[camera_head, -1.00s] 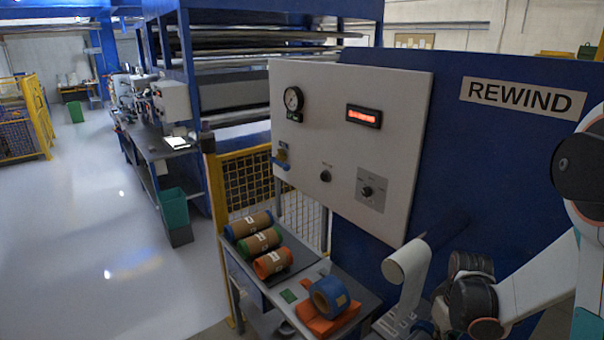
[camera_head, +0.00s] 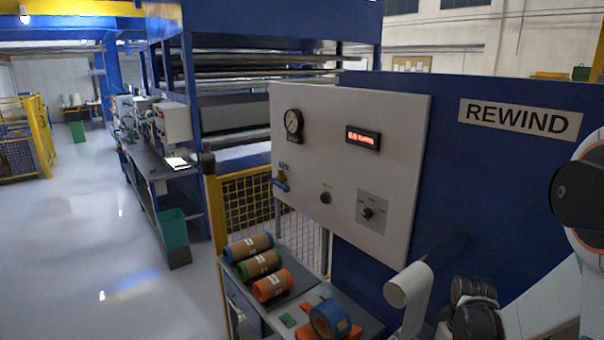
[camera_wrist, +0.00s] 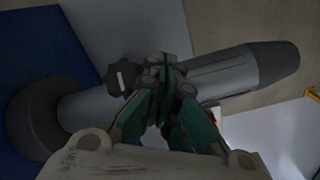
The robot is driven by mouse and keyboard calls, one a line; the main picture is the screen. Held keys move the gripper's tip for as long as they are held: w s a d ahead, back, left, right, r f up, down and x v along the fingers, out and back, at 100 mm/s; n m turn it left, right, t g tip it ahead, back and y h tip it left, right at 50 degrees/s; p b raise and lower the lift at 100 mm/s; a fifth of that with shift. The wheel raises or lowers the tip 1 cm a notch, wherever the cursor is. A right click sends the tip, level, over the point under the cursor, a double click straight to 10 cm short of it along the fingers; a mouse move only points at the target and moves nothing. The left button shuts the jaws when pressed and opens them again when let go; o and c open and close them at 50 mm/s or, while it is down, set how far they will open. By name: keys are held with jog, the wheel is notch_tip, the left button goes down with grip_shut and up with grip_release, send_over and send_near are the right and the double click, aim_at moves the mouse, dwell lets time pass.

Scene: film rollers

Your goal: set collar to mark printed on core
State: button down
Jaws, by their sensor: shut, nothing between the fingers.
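In the wrist view, a grey shaft (camera_wrist: 222,78) runs across the picture, with a dark thick ring (camera_wrist: 32,118) at its left end and a dark tapered tip (camera_wrist: 275,62) at its right. A dark lobed knob (camera_wrist: 122,79) shows beside the shaft, left of my fingertips. My gripper (camera_wrist: 163,68) is shut and empty, its green fingers in front of the shaft; I cannot tell if they touch it. In the head view, several brown cores with coloured ends, including a blue-ended core (camera_head: 247,247), lie on the bench. No printed mark is readable.
A blue roll (camera_head: 330,319) rests on an orange block beside the cores. A grey control panel (camera_head: 350,165) hangs above, before the blue REWIND wall (camera_head: 480,200). A yellow mesh fence (camera_head: 245,208) stands left of it. The floor (camera_head: 90,240) at left is clear.

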jog(key=shift+w+d, duration=0.25)
jog(key=shift+d, duration=0.1)
dwell(0.6)
jog(key=shift+a, duration=0.15)
notch_tip(320, 180, up, 9)
jog(key=p, duration=0.4)
jog(key=shift+s+a+p, duration=0.35)
jog(key=shift+s+a, duration=0.1)
dwell(0.3)
jog(key=shift+a, duration=0.1)
